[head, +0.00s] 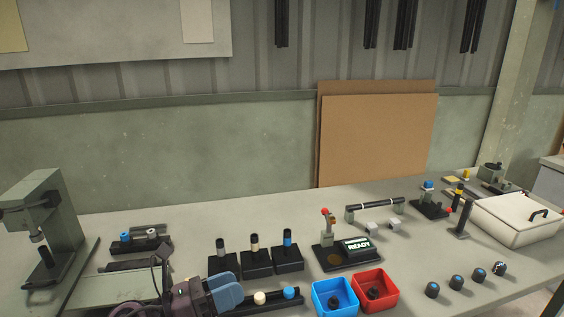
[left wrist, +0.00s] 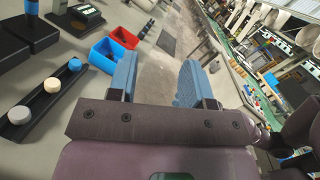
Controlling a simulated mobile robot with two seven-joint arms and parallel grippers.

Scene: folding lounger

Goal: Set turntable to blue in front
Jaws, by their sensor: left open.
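A blue bin (head: 335,311) and a red bin (head: 390,300) sit side by side at the table's front edge, blue on the left. Each has a dark knob-like piece inside. I cannot make out a turntable under them. In the left wrist view the red bin (left wrist: 125,38) and the blue bin (left wrist: 103,55) show beyond the fingers. My left gripper (head: 226,290) is at the lower middle, left of the bins and apart from them. Its blue fingers (left wrist: 158,85) are spread with nothing between them. My right gripper is out of view.
A dark rail with white and blue caps (head: 290,293) lies beside my left gripper. Black blocks with posts (head: 256,262) stand behind it. A device reading READY (head: 357,246) is behind the bins. Several dark knobs (head: 456,282) line the front right. A press (head: 42,230) stands at left.

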